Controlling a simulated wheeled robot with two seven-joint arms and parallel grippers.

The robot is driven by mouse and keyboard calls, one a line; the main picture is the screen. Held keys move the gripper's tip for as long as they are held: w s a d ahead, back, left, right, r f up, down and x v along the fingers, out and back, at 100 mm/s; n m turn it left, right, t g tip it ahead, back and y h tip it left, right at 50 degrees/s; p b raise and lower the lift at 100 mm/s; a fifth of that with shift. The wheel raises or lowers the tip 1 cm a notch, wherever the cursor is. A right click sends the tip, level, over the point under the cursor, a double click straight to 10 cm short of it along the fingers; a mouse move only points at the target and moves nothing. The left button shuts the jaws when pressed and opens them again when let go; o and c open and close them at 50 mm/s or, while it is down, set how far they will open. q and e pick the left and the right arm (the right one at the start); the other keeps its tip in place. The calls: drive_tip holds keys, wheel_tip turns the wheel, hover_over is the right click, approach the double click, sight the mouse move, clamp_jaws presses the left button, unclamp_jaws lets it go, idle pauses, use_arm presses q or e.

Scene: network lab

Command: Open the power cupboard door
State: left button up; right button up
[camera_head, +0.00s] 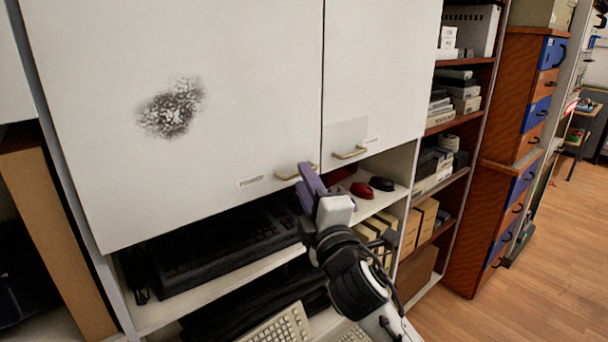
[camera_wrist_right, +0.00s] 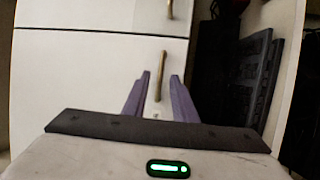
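The white cupboard has two closed doors side by side. The left door (camera_head: 240,70) has a pale bar handle (camera_head: 285,175) at its lower right, and the right door (camera_head: 375,70) has a similar handle (camera_head: 350,153). Small labels sit beside the handles, too small to read. My right gripper (camera_head: 306,172) is at the left door's handle and covers part of it. In the right wrist view its purple fingers (camera_wrist_right: 160,75) are open, one on each side of that handle (camera_wrist_right: 162,65). I cannot tell whether they touch it. My left gripper is not in view.
An open shelf below the doors holds a black keyboard (camera_head: 220,240), a red mouse (camera_head: 362,190) and a black mouse (camera_head: 382,183). Lower shelves hold boxes and beige keyboards (camera_head: 280,327). A brown cabinet with drawers (camera_head: 500,180) stands right. The wooden floor (camera_head: 520,290) at right is clear.

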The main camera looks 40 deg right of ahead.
drive_tip(key=shift+w+d+r, duration=0.1)
drive_tip(key=shift+w+d, duration=0.15)
drive_tip(key=shift+w, duration=0.45)
clamp_jaws()
idle(1.0)
